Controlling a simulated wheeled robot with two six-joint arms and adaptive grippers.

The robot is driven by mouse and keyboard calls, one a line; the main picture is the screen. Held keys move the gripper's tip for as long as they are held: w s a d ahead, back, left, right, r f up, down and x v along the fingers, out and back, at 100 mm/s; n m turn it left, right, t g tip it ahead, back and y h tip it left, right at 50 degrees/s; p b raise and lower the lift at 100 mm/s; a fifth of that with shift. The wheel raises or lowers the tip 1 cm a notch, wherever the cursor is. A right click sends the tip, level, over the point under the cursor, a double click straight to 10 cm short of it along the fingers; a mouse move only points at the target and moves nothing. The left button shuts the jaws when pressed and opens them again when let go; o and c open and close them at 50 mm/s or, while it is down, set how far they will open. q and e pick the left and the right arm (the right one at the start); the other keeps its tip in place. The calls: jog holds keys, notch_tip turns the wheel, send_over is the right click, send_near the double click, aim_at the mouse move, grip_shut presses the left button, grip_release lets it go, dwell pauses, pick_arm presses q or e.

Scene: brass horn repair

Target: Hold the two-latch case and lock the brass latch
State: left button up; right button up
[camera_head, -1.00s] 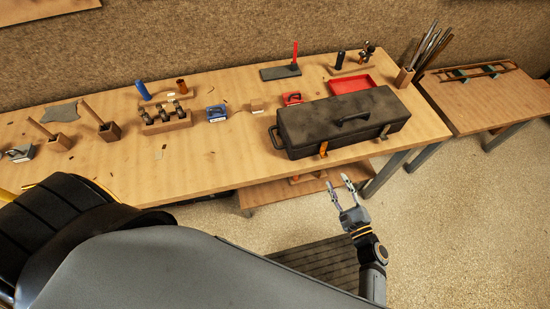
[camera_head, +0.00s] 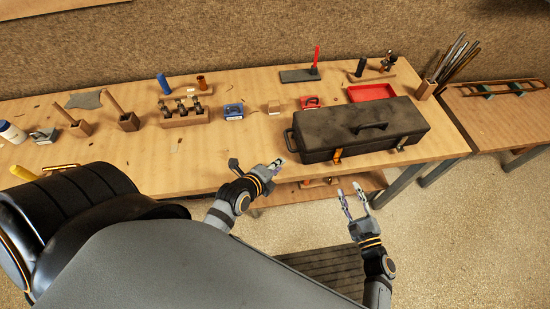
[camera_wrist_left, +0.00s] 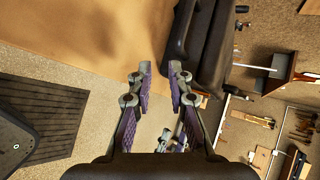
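The dark two-latch case (camera_head: 375,113) lies closed-looking on the right part of the workbench, with a handle on top and a side handle at its left end. Its front carries one bright brass latch (camera_head: 337,157) near the left and a second, darker latch (camera_head: 402,146) further right. My left gripper (camera_head: 256,165) is at the bench's front edge, left of the case and apart from it. In the left wrist view it is open and empty (camera_wrist_left: 160,72), with the dark case (camera_wrist_left: 205,45) beyond its fingers. My right gripper (camera_head: 349,190) is open and empty, below and in front of the case.
A red tray (camera_head: 371,93) stands behind the case. A red block-like item (camera_head: 312,102), a blue one (camera_head: 233,111) and a wooden rack (camera_head: 184,117) stand to the left. The bench (camera_head: 215,160) is clear just left of the case. A lower shelf (camera_head: 290,194) shows beneath.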

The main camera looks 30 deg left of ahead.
aim_at(288, 143)
pick_arm(q)
jog(key=r+m+t, duration=0.1)
jog(key=w+a+r+m+y, duration=0.1)
jog(key=shift+w+a+m+t, duration=0.1)
jog(key=shift+m+t, duration=0.2)
jog(key=shift+t, duration=0.1)
jog(key=x, duration=1)
jog(key=shift+w+a, duration=0.15)
jog(key=shift+w, duration=0.05)
jog(key=shift+f, duration=0.1)
grip_shut()
